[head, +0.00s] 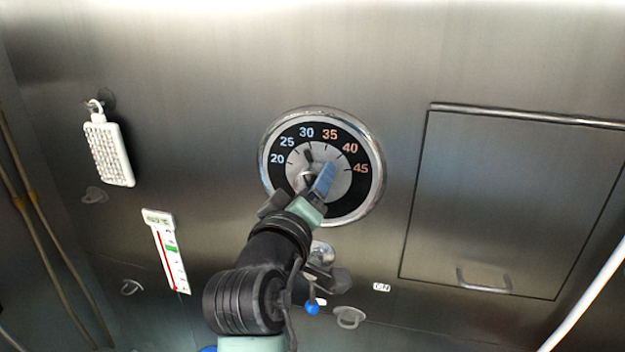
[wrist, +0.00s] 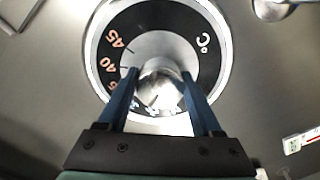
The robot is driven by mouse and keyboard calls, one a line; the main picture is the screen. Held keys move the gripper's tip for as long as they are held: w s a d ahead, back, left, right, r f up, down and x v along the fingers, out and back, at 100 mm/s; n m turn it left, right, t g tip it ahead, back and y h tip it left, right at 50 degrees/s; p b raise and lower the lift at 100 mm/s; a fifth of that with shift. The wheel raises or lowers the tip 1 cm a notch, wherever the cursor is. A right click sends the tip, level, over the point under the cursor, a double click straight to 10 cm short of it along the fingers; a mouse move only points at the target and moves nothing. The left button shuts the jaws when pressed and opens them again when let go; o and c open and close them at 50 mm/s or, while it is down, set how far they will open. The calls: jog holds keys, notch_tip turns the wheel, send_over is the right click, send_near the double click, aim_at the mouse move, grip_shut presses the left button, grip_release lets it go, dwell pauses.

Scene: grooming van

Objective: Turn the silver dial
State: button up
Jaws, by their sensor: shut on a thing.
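The silver dial (wrist: 160,84) sits in the middle of a round plate (head: 370,190) with a chrome rim on the steel wall. A black ring on the plate carries numbers from 20 to 45, the higher ones in orange. In the head view my gripper (head: 318,180) reaches up to the plate and covers most of the dial. In the wrist view my gripper (wrist: 160,78) has its two blue fingers on either side of the knob, shut on it. I cannot tell exactly which number the dial points to.
A closed panel with a handle (head: 510,200) is at right. A fitting with a blue knob (head: 312,308) is below the plate, close to my arm.

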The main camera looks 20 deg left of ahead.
jog(key=n+p, duration=0.2)
jog(key=n, duration=0.3)
jog(key=shift+r, duration=0.1)
jog(key=n+p, duration=0.2)
jog(key=n, duration=0.3)
dwell(0.3)
dwell(0.3)
jog(key=o, duration=1.4)
